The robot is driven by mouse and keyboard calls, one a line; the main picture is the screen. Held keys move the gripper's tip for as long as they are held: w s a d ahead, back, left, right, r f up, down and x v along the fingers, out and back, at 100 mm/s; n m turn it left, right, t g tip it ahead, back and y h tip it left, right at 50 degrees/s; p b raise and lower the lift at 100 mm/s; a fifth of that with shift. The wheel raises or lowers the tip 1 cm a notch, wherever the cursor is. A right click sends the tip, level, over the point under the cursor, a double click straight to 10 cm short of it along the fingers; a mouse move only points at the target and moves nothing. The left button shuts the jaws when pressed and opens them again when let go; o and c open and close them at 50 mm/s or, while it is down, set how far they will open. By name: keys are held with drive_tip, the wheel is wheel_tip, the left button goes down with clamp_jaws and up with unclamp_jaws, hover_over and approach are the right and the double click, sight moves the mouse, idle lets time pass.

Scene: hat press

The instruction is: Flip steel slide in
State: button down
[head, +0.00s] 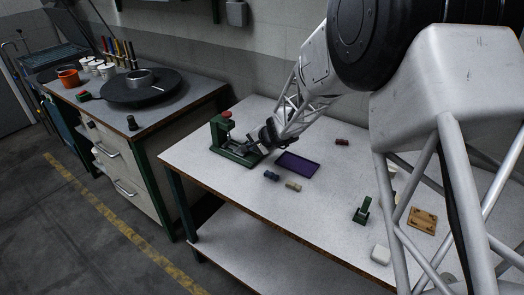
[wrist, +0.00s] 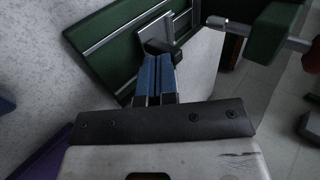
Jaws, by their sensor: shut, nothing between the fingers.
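The green hat press (head: 218,134) with a red knob stands at the far left of the white table. In the wrist view its green base (wrist: 108,45) carries pale metal rails. A steel slide (wrist: 153,34) lies between the rails, with a dark block at its near end. My gripper (head: 266,143) is at the right side of the press. In the wrist view its blue fingers (wrist: 158,58) are shut together and empty, with their tips at the dark block. I cannot tell whether they touch it. The fingers hide part of the slide's near end.
A purple tray (head: 298,165) lies right of the press. A blue piece (head: 271,175), a tan piece (head: 293,187) and a dark red piece (head: 342,141) lie around it. A green stand (head: 362,210), a wooden plate (head: 423,221) and a white block (head: 381,254) are farther right.

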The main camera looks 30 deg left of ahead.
drive_tip(key=shift+a+r, duration=0.1)
drive_tip(key=shift+a, duration=0.75)
drive_tip(key=shift+d, duration=0.85)
drive_tip(key=d, duration=0.3)
drive_tip(key=v, duration=0.9)
drive_tip(key=shift+d+r, duration=0.2)
drive_tip(key=shift+r, duration=0.1)
